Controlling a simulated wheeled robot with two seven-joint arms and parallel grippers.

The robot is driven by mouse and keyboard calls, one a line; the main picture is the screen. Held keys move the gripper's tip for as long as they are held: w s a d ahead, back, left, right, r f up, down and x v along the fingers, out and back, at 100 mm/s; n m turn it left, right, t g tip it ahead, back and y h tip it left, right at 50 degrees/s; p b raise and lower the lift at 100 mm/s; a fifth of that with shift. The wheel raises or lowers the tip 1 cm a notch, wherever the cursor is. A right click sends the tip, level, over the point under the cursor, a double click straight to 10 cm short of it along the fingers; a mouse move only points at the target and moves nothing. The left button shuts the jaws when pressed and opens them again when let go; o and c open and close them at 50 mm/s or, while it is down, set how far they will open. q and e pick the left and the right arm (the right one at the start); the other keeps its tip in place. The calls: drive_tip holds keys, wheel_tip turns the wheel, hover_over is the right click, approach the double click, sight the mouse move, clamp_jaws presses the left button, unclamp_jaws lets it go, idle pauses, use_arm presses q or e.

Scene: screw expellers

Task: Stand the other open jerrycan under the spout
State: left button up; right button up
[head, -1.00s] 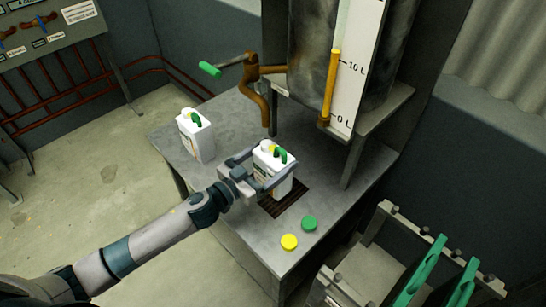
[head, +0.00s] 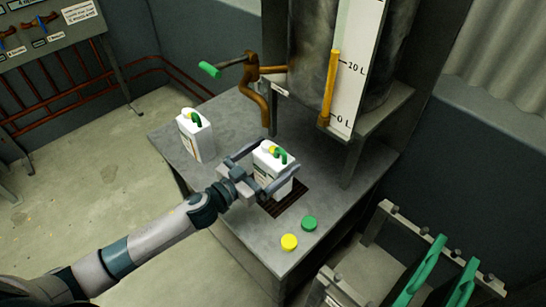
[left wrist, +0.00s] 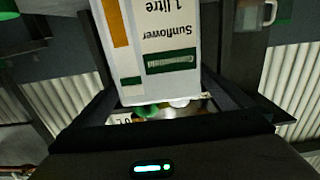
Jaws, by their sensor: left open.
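A white jerrycan (head: 270,160) with a green handle and a yellow patch at its top stands upright at the back edge of the dark grate (head: 290,200). My left gripper (head: 276,163) is open, with one finger on each side of this can. In the left wrist view the can's label (left wrist: 165,45) reads "Sunflower 1 litre" upside down between the fingers. A second white jerrycan (head: 196,137), also with a green handle and some yellow on top, stands at the table's left. The brown spout pipe (head: 266,105) comes down behind the gripped-around can. My right gripper is not visible.
A yellow cap (head: 289,242) and a green cap (head: 309,223) lie on the metal table (head: 235,115) in front of the grate. A crank with a green handle (head: 210,70) sticks out left of the tank (head: 305,60). A rack with green handles (head: 420,270) stands at the lower right.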

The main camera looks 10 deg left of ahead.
use_arm(q)
drive_tip(key=shift+s+a+f, duration=0.1)
drive_tip(key=shift+s+a, duration=0.2)
drive_tip(key=shift+s, duration=0.15)
drive_tip(key=v, duration=1)
drive_tip(key=shift+s+a+b, duration=0.2)
drive_tip(key=shift+s+b, duration=0.05)
drive_tip(key=shift+b, duration=0.1)
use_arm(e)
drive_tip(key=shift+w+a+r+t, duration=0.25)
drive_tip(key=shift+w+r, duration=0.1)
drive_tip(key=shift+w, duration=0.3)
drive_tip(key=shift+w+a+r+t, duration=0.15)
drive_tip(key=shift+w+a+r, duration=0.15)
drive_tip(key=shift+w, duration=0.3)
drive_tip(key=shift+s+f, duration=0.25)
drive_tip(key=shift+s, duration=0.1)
